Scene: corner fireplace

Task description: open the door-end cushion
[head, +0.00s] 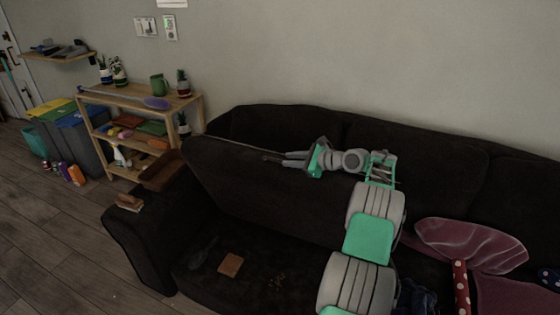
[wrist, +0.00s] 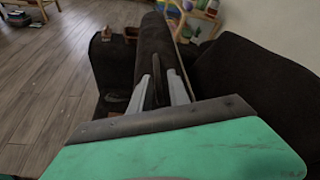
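The door-end cushion (head: 265,185) is a dark seat cushion at the left end of the dark sofa. It is tipped up steeply, its underside or front face turned toward me, and the seat base (head: 210,285) below is bare. My gripper (head: 270,158) is at the cushion's upper edge, its fingers pointing left along it. In the wrist view the cushion (wrist: 155,38) runs away from the fingers (wrist: 160,90). The fingers stand apart with something dark between them. I cannot tell whether they grip the cushion edge.
On the bare seat base lie a brown flat item (head: 230,265), a dark object (head: 203,252) and crumbs (head: 277,280). The left armrest (head: 130,230) carries a small brush-like item. Pink pillows (head: 470,245) lie at right. A wooden shelf (head: 140,98) and bins stand beyond the armrest.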

